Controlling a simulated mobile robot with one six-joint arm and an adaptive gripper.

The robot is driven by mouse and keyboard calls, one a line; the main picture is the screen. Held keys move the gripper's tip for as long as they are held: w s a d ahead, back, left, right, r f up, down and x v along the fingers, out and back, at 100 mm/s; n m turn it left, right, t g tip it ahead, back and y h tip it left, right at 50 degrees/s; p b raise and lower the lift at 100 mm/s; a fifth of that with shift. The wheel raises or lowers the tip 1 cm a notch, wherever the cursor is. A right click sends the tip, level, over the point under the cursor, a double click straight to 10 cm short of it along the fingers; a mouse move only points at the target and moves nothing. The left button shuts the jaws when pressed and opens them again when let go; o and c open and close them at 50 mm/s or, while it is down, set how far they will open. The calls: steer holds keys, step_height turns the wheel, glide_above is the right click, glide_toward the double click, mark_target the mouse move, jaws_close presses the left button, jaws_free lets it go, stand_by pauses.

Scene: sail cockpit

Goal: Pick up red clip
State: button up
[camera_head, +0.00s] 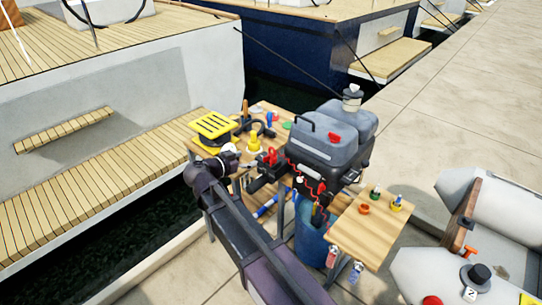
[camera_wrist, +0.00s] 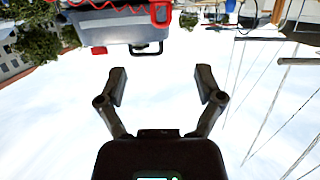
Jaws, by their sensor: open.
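My gripper (camera_wrist: 161,84) is open and empty in the wrist view, with pale sky between its fingers. In the camera_head view it sits beside the outboard motor (camera_head: 330,135), at its left, partly hidden by my wrist. A red clip-like piece (camera_head: 270,156) shows just past my gripper, on the motor's dark front part. In the wrist view, which looks upside down, a red piece (camera_wrist: 160,13) with a red cord (camera_wrist: 110,4) shows at the top, beyond and apart from the fingers. I cannot tell for certain that both are the same clip.
A small red part (camera_head: 334,137) lies on the motor's grey cover. A grey dinghy (camera_head: 455,190) is at the right.

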mark_target(270, 151)
steer(key=shift+b+x, duration=1.25)
steer(key=shift+x, duration=3)
steer(key=shift+f, duration=0.1)
steer(key=shift+b+x, duration=0.7)
steer(key=shift+x, duration=1.9)
steer(key=shift+a+f, duration=0.1)
steer(key=shift+a, duration=0.05)
steer(key=c, duration=1.1)
